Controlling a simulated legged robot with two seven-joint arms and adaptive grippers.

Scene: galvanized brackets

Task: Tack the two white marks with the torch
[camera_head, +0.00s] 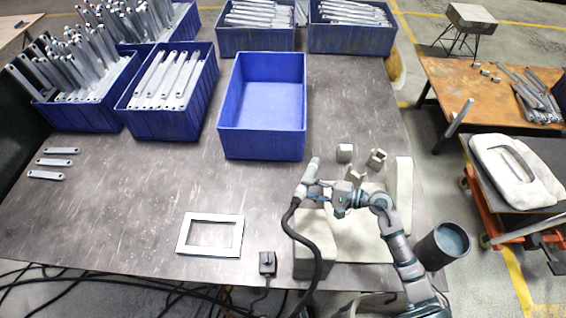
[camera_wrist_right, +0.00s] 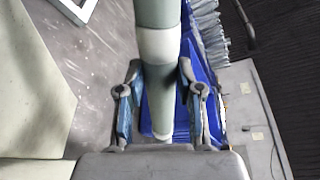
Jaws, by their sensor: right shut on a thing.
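My right gripper (camera_head: 322,190) is shut on the torch (camera_head: 311,172), a pale grey-green tube with a black cable running down from it. It holds the torch above the pale blocks at the right front of the table. In the right wrist view the torch (camera_wrist_right: 158,55) lies between the two blue-padded fingers. A white rectangular frame (camera_head: 183,236) lies flat on the table, left of and apart from the torch. Its corner also shows in the right wrist view (camera_wrist_right: 78,10). I cannot make out two separate white marks. My left gripper is out of view.
An empty blue bin (camera_head: 262,143) stands mid-table, with bins of brackets (camera_head: 168,119) behind and left. Several loose brackets (camera_head: 54,162) lie at left. Pale blocks (camera_head: 404,185) and a dark cup (camera_head: 443,246) crowd the right. A small black box (camera_head: 267,263) sits at the front edge.

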